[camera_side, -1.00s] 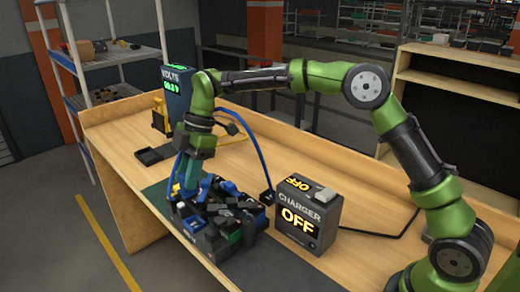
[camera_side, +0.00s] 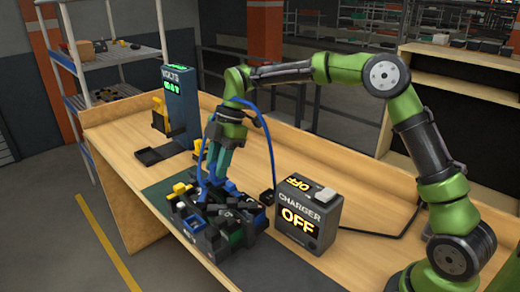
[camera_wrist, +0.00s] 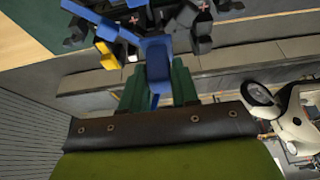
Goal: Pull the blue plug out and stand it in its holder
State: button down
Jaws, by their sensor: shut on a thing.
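My gripper (camera_side: 216,172) points down over the dark, cluttered block (camera_side: 228,246) at the front of the bench. Its green fingers are shut on the blue plug (camera_wrist: 157,62), which shows between them in the wrist view. In the side view only a little blue shows at the fingertips, low over the block, and I cannot tell whether the plug is clear of it. A blue cable (camera_side: 270,150) loops from near the gripper down to the bench. I cannot make out for sure which thing is the plug's holder; a low black tray (camera_side: 155,155) lies behind to the left.
A charger box (camera_side: 307,215) reading OFF stands right of the block. A tall volts meter (camera_side: 178,100) stands at the back left, with a yellow-and-black thing (camera_side: 160,117) beside it.

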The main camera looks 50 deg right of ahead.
jog(key=s+d+f, duration=0.1)
jog(key=d, duration=1.6)
jog(key=shift+s, duration=0.35)
jog(key=shift+f, duration=0.2)
jog(key=shift+d+f, duration=0.1)
jog(key=shift+f, duration=4.55)
jog(key=shift+f, duration=1.1)
jog(key=c, duration=0.8)
grip_release()
jog(key=v, duration=1.6)
jog(key=shift+d+r, duration=0.25)
jog(key=shift+r, duration=0.1)
